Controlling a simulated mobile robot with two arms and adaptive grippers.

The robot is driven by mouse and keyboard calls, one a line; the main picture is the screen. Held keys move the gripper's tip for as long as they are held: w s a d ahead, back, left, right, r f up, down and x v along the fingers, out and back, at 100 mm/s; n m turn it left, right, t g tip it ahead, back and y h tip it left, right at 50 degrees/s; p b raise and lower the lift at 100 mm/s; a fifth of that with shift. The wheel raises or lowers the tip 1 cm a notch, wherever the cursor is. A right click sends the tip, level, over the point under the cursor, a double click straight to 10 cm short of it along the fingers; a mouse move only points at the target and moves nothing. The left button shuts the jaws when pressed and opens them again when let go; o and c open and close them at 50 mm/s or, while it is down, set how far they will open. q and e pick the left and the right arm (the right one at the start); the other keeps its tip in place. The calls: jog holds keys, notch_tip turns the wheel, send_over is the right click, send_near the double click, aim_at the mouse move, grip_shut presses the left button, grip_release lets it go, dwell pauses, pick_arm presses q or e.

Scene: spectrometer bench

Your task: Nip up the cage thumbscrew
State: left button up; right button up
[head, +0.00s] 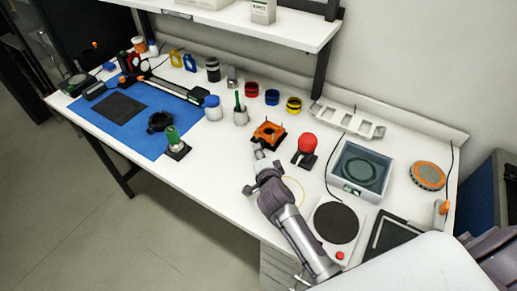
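An orange frame-like fixture (268,131) with dark parts stands near the middle of the white bench; it may be the cage. I cannot make out a thumbscrew on it at this size. My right gripper (258,150) reaches up from the lower right, its tip just in front of the fixture's near side. Whether it touches the fixture, and whether its fingers are open or shut, is too small to tell. My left gripper is not in view.
A red-domed device (307,143) stands close to the right of the fixture, and a cup with a green tool (240,115) to its left. A green-topped device (173,140) stands near the front edge. A grey-blue basin (361,169) and round dark plate (336,223) are at right.

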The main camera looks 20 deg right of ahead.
jog(key=shift+w+d+f, duration=0.1)
jog(key=shift+w+f, duration=0.1)
jog(key=shift+w, duration=0.4)
jog(key=shift+w+f, duration=0.1)
jog(key=shift+w, duration=0.2)
jog(key=shift+w+d, duration=0.1)
jog(key=shift+w, duration=0.15)
grip_shut()
jog(key=shift+f+b, duration=0.3)
jog(key=shift+b, duration=0.25)
jog(key=shift+m+t+b, duration=0.3)
jog(key=shift+t+b, duration=0.1)
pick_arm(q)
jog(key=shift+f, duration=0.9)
pick_arm(e)
jog(key=shift+r, duration=0.2)
